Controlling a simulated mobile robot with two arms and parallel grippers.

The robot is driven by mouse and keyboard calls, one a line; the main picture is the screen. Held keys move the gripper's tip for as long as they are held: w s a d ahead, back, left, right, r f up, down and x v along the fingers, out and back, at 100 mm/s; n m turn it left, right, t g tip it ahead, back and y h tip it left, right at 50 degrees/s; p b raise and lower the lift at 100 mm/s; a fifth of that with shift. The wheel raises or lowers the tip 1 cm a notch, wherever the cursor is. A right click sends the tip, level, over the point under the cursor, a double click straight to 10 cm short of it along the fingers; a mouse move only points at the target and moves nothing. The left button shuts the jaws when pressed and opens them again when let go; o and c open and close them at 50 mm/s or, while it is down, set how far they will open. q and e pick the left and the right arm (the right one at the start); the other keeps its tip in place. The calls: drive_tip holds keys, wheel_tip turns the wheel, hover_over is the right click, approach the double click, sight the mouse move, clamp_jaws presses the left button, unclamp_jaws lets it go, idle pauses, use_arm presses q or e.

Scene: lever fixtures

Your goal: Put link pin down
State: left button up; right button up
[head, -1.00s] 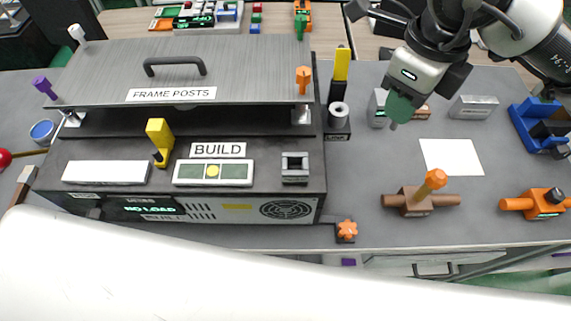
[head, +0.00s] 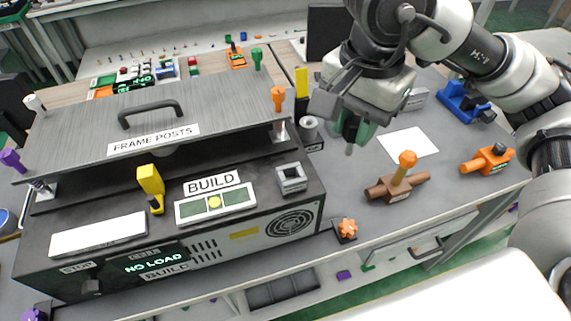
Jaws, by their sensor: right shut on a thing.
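My left gripper is not in view.
The black build fixture (head: 215,258) fills the left, with a grey lid (head: 80,117) labelled FRAME POSTS. A brown fixture with an orange-topped lever (head: 398,182), a white sheet (head: 408,143), an orange fixture (head: 487,160) and a blue holder (head: 462,100) occupy the right.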

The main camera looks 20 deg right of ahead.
drive_tip(key=w+a+f+p, duration=0.1)
drive_tip(key=a+f, duration=0.1)
drive_tip(key=w+a+f+p, duration=0.1)
drive_tip(key=w+a+f, duration=0.1)
drive_tip(key=a+f, duration=0.1)
drive_tip(key=w+a+f+p, duration=0.1)
drive_tip(key=a+f, duration=0.1)
drive_tip(key=f, duration=0.1)
drive_tip(key=shift+w+a+f+p, duration=0.15)
drive_tip(key=shift+a+p, duration=0.05)
drive_tip(key=shift+p, duration=0.1)
drive_tip(key=shift+f, duration=0.4)
drive_tip(key=shift+f+b, duration=0.2)
drive_tip(key=shift+b, duration=0.15)
drive_tip(key=o, duration=0.9)
drive_tip(key=shift+r, duration=0.1)
